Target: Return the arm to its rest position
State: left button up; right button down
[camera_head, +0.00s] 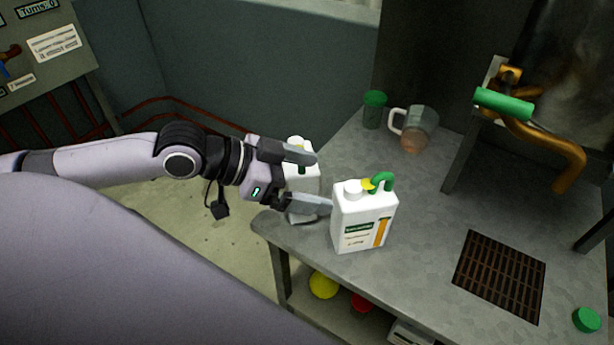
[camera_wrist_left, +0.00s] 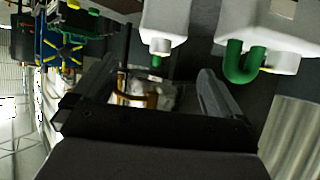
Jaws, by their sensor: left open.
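My left arm (camera_head: 105,161) comes in from the left in the head view. Its gripper (camera_head: 322,180) is open, with the two fingers spread apart and nothing between them that I can make out. It is at the left edge of the grey table, close to a white jug (camera_head: 364,222) with a green handle. A second white container (camera_head: 300,176) stands behind the fingers and is partly hidden by them. In the left wrist view the open fingers (camera_wrist_left: 156,82) show below two white containers (camera_wrist_left: 165,22). My right gripper is not in view.
The grey table (camera_head: 430,200) holds a green-lidded jar (camera_head: 374,109), a glass mug (camera_head: 416,128) and a dark grate (camera_head: 499,276). A brown pipe with a green grip (camera_head: 503,104) is at the upper right. A green cap (camera_head: 586,319) lies at the lower right. Open floor (camera_head: 225,245) lies left of the table.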

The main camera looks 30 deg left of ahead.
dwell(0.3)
pick_arm(q)
jog(key=s+d+f+n+g+y, duration=0.1)
jog(key=s+d+f+n+y, duration=0.15)
jog(key=s+f, duration=0.55)
jog(key=s+a+f+n+g+y, duration=0.4)
jog(key=s+f+n+y, duration=0.15)
jog(key=s+f, duration=0.35)
jog(key=w+d+f+m+t+h+p, duration=0.1)
jog(key=w+d+f+t+p, duration=0.1)
jog(key=w+f+t+p, duration=0.2)
jog(key=shift+w+d+f+t+p, duration=0.15)
jog(key=shift+w+d+t+p, duration=0.2)
jog(key=shift+w+t, duration=1.05)
jog(key=shift+s, duration=0.1)
